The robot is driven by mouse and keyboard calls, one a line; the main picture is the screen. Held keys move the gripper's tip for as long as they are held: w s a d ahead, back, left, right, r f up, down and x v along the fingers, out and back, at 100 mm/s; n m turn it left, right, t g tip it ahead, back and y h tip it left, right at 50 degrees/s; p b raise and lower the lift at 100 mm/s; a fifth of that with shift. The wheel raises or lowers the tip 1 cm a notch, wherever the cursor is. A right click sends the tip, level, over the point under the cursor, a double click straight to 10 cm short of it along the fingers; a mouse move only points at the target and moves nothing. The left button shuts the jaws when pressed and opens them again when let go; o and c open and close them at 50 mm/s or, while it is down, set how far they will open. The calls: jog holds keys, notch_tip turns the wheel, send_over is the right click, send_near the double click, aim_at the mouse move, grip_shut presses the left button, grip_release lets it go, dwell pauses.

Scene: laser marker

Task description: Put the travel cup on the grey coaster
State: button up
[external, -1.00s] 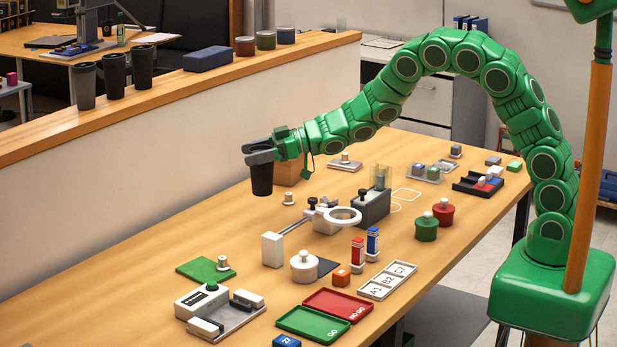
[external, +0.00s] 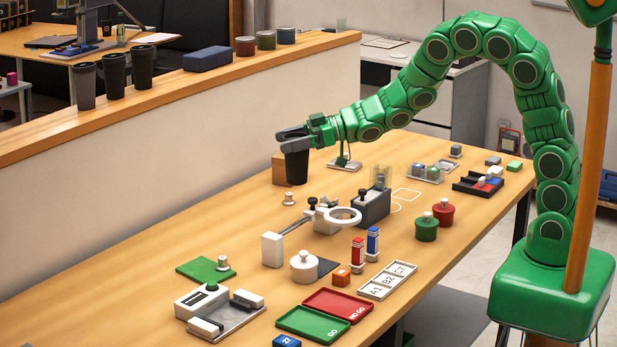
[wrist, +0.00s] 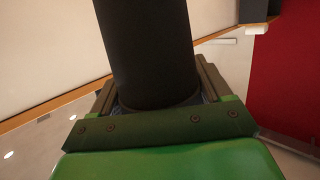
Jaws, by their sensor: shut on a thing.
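My gripper (external: 291,134) is shut on a dark travel cup (external: 296,166) near its top. The cup is upright, at the far left part of the table, in front of a wooden block. Its base is close to the table top; I cannot tell whether it touches. In the wrist view the dark cup (wrist: 148,50) fills the space between the jaws. A flat dark grey square (external: 327,266) lies beside a white lidded pot; I cannot tell if it is the grey coaster. No other clear coaster shows.
The wooden block (external: 279,168) is right beside the cup. A magnifier ring (external: 343,217) on a stand and a dark grey box (external: 372,207) stand nearer the middle. Several dark cups stand on the ledge (external: 187,92). The table's left side is mostly clear.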

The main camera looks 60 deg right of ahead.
jog(key=s+a+r+n+g+y, duration=0.1)
jog(key=s+a+n+g, duration=0.1)
jog(key=s+a, duration=0.5)
jog(key=s+a+n+g+y, duration=0.2)
jog(key=a, duration=1)
jog(key=s+a+r+n+g+y, duration=0.1)
jog(key=s+a+n+g, duration=0.15)
jog(key=s+a, duration=0.45)
jog(key=s+a+f+n+g, duration=0.1)
jog(key=s+a+n+g, duration=0.55)
jog(key=s+a, duration=1.45)
jog(key=w+a+f, duration=0.2)
jog(key=a+f, duration=0.4)
jog(key=w+a+f+m+g, duration=0.1)
jog(key=w+a+f, duration=0.1)
jog(key=a+f, duration=0.3)
jog(key=shift+w+a+f+m, duration=0.3)
jog(key=shift+w+a+f, duration=0.1)
jog(key=shift+f, duration=0.7)
jog(key=shift+g, duration=0.3)
